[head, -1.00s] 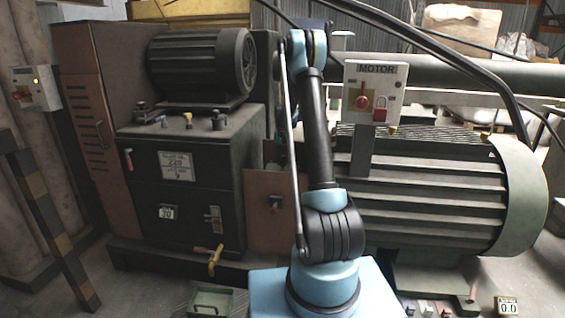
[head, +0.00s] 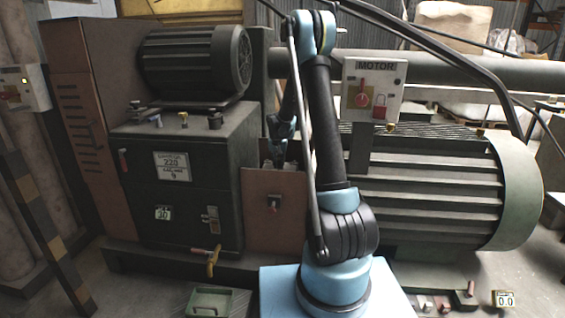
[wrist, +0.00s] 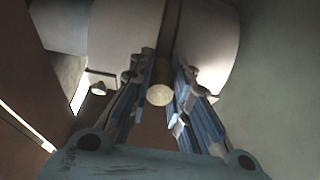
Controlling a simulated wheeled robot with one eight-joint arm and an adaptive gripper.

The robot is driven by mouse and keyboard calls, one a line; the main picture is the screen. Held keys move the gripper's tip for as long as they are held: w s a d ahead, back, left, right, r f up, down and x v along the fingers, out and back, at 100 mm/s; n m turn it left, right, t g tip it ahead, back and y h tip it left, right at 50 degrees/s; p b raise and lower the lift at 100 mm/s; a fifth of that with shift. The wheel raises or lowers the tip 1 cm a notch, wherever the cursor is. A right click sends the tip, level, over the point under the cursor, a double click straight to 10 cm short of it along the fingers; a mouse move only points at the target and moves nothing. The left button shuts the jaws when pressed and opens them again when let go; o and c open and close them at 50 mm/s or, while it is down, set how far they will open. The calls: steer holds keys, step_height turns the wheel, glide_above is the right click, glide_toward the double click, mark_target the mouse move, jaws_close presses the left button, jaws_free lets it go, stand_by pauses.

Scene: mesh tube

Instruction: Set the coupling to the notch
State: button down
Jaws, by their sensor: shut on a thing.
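The coupling (wrist: 115,28) shows in the wrist view as a large pale round body with a dark gap down its middle. A short round peg with a pale brass-coloured end (wrist: 159,95) stands out from it, between the fingers. My gripper (wrist: 164,72) has a finger on each side of this peg and is shut on it. In the head view, my gripper (head: 277,158) points down behind the brown guard, left of my arm. The coupling is hidden there by the guard and my arm. I cannot make out the notch in either view.
The brown guard plate (head: 275,200) stands between the dark cabinet (head: 175,195) and the big ribbed motor (head: 430,190). The MOTOR switch box (head: 374,88) is right of my arm. A green tray (head: 210,302) lies on the floor.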

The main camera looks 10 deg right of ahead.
steer(key=shift+s+a+f+t+h, duration=0.15)
steer(key=shift+s+f+t, duration=0.1)
steer(key=shift+s+t, duration=0.3)
steer(key=shift+s+a+f+t+h, duration=0.15)
steer(key=shift+s+f+t, duration=0.05)
steer(key=shift+s+t, duration=0.35)
steer(key=c, duration=1.5)
jaws_free()
steer(key=shift+o, duration=0.2)
steer(key=v, duration=1.1)
steer(key=shift+s+r, duration=0.25)
steer(key=shift+r, duration=0.05)
